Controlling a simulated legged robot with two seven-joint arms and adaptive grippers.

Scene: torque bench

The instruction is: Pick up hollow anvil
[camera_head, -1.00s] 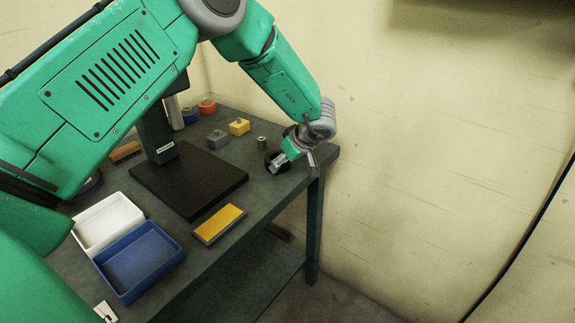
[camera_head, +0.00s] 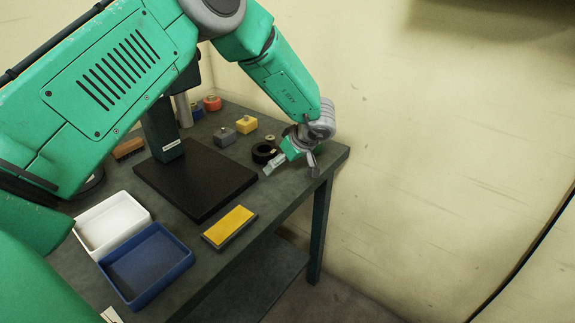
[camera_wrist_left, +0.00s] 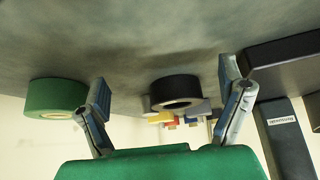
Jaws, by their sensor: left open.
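A small grey metal cylinder (camera_head: 270,139) stands on the bench behind a black ring-shaped roll (camera_head: 264,153); it looks like the hollow anvil, but its bore is too small to make out. My left gripper (camera_head: 292,168) is open and empty, low over the bench's right end, just in front and right of the black roll. In the left wrist view, which is upside down, the open fingers (camera_wrist_left: 163,88) flank the black roll (camera_wrist_left: 176,92). The cylinder cannot be clearly told there. My right gripper is out of view.
A grey block (camera_head: 224,137), a yellow block (camera_head: 246,124) and a red roll (camera_head: 212,103) stand at the back. A black stand base (camera_head: 195,182), yellow pad (camera_head: 229,225), blue tray (camera_head: 147,262) and white tray (camera_head: 112,222) lie left. A green roll (camera_wrist_left: 55,97) is beside one finger.

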